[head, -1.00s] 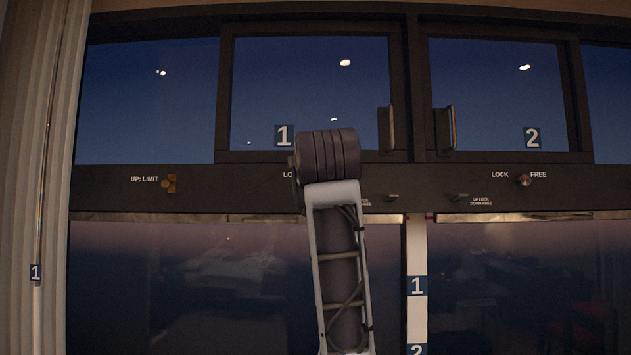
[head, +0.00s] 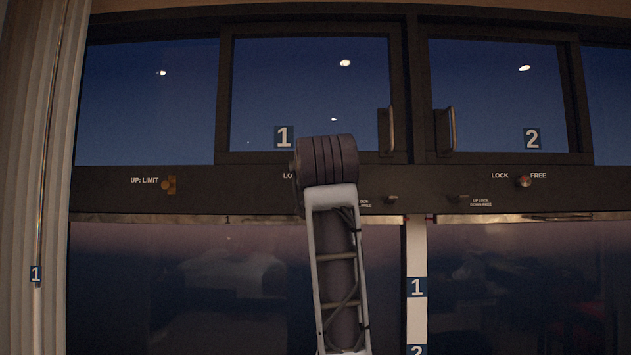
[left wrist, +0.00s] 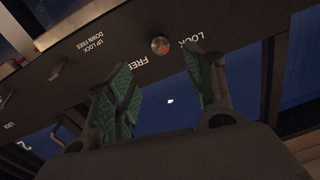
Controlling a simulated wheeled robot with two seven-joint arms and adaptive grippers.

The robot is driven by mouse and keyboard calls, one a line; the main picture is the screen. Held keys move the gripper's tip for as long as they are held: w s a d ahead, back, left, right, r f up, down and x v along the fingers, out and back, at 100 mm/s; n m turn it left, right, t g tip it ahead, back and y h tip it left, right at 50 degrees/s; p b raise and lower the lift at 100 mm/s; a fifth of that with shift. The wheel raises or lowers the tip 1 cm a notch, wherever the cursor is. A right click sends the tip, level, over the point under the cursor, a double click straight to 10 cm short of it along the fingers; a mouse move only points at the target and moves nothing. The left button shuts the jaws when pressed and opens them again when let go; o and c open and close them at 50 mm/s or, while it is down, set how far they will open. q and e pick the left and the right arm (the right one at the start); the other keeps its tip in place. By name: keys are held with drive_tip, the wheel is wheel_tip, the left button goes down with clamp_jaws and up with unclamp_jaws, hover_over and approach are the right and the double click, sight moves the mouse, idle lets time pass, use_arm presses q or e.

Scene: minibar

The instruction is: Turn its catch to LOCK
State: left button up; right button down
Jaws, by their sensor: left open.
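In the left wrist view, seen upside down, a round silver catch knob (left wrist: 159,46) with a red mark sits on the dark rail (left wrist: 100,55). LOCK is lettered to its right and FREE to its lower left; which one the mark points at I cannot tell. My left gripper (left wrist: 158,64) is open and empty, its green-padded fingers apart just below the knob in the picture, not visibly touching it. In the head view my arm hides the gripper and this catch; only "LO" shows left of it, under window 1 (head: 260,90). My right gripper is not in view.
In the head view, window 2's catch (head: 523,181) sits between LOCK and FREE. Two small levers (head: 392,198) (head: 462,198) and a brass UP: LIMIT fitting (head: 169,185) share the rail. Handles (head: 386,128) (head: 446,128) stick out from both windows. A curtain (head: 35,150) hangs at left.

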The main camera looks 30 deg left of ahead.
use_arm(q)
drive_tip(key=p+x, duration=0.3)
drive_tip(key=x, duration=0.9)
drive_tip(key=shift+a+p, duration=0.15)
drive_tip(key=shift+p, duration=0.25)
drive_tip(key=shift+w, duration=0.1)
drive_tip(key=c, duration=1)
